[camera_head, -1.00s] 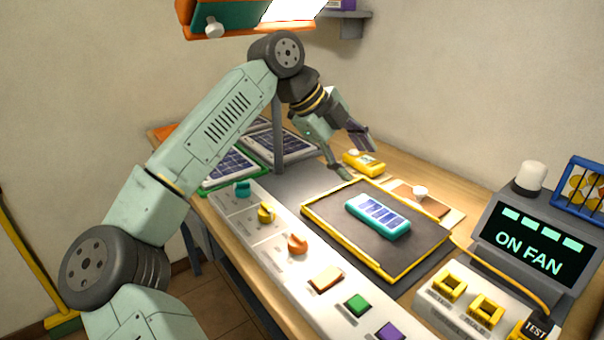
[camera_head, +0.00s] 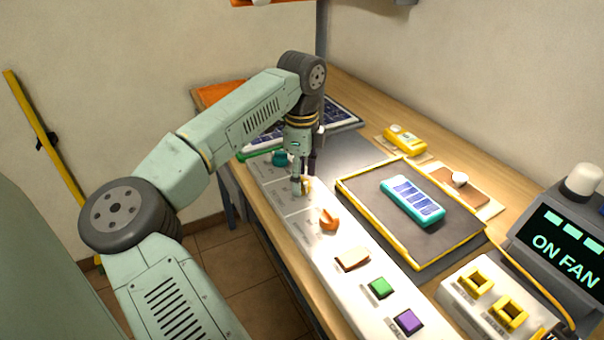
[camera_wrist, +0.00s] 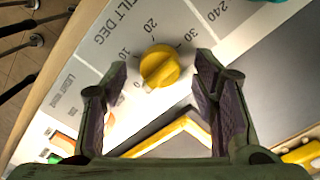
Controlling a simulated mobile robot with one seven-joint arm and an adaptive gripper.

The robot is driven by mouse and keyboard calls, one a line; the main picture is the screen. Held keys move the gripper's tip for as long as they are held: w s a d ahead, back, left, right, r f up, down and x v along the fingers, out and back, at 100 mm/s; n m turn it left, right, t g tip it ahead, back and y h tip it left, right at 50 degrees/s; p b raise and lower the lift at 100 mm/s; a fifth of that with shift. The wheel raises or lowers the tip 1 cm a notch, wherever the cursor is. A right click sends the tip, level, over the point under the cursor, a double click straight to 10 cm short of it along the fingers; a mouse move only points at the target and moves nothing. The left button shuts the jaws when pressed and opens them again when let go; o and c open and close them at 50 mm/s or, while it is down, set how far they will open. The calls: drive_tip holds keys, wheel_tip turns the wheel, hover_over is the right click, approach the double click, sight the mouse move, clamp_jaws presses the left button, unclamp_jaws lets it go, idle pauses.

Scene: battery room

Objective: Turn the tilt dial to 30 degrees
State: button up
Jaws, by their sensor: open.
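The yellow tilt dial (camera_wrist: 160,67) sits on the white control panel (camera_wrist: 85,62), beside the printed words TILT DEG and the marks 0, 10, 20 and 30. In the head view, my gripper (camera_head: 303,184) points down over the panel and hides most of the yellow dial.
A teal knob (camera_head: 280,158) and an orange knob (camera_head: 329,219) flank the dial on the panel. Green (camera_head: 381,288) and purple (camera_head: 408,321) buttons lie nearer. A yellow-edged tray (camera_head: 357,202) holding a teal solar device (camera_head: 412,202) stands to the right. The display (camera_head: 565,250) reads ON FAN.

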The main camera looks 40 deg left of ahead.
drive_tip(key=shift+f, duration=0.5)
drive_tip(key=c, duration=1.2)
drive_tip(key=shift+o, duration=0.2)
